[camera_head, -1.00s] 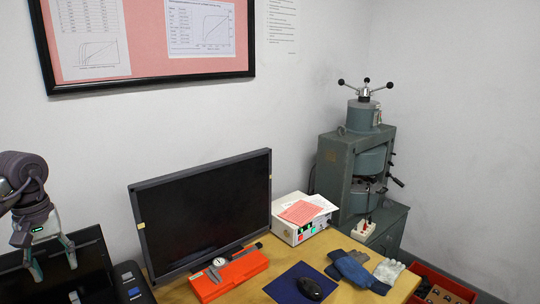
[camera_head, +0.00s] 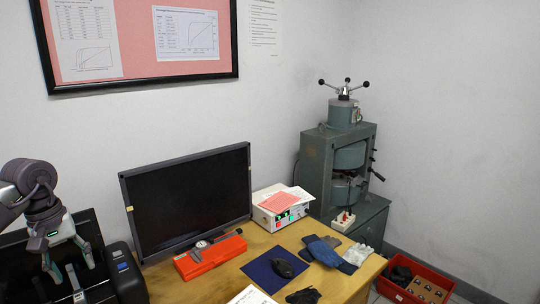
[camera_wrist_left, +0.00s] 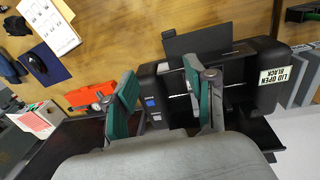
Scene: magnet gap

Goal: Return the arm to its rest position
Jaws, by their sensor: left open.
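My left gripper (camera_head: 68,272) hangs at the left edge of the head view, fingers pointing down, in front of a black printer-like machine (camera_head: 92,236). The gripper is open, with nothing between its fingers. In the left wrist view its two green-padded fingers (camera_wrist_left: 165,100) stand apart, with the black machine (camera_wrist_left: 270,75) beyond them. The machine carries a label reading "LID OPEN BLACK". I cannot tell the exact distance between fingertips and machine. My right gripper is not in view.
A dark monitor (camera_head: 190,198) stands on the wooden desk (camera_head: 222,282) beside the machine. An orange case (camera_head: 210,257), a mouse (camera_head: 284,268) on a blue mat (camera_head: 262,279), blue gloves (camera_head: 325,250) and a white control box (camera_head: 277,212) lie rightward. A green press (camera_head: 335,165) and red crate (camera_head: 436,279) are farther right.

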